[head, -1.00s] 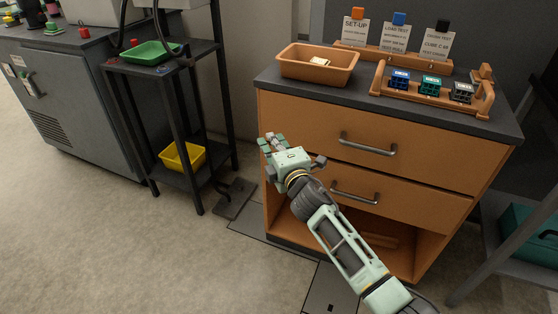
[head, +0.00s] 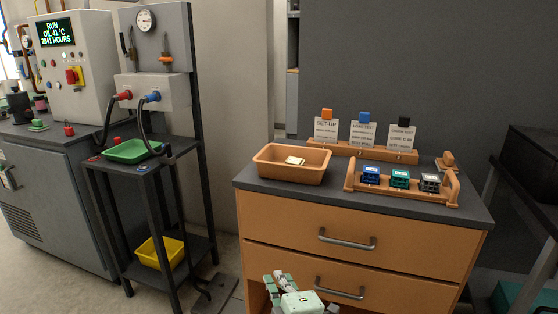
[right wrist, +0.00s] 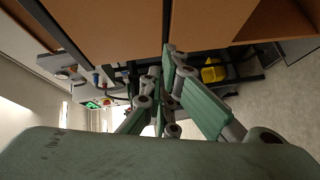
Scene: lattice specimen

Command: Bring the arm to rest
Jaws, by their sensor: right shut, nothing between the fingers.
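My right gripper (head: 279,277) shows at the bottom of the head view, in front of the lower drawer of the orange cabinet (head: 400,240). It is shut and empty. In the right wrist view its pale green fingers (right wrist: 165,95) stand before the cabinet fronts and the rack. My left gripper is in neither view.
On the cabinet top stand an orange tray (head: 278,174) with a pale item, a holder (head: 400,200) with blue, green and dark pieces, and several sign cards (head: 363,135). At left, a dark rack (head: 165,180) bears a green tray (head: 128,154) and a yellow bin (head: 155,252).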

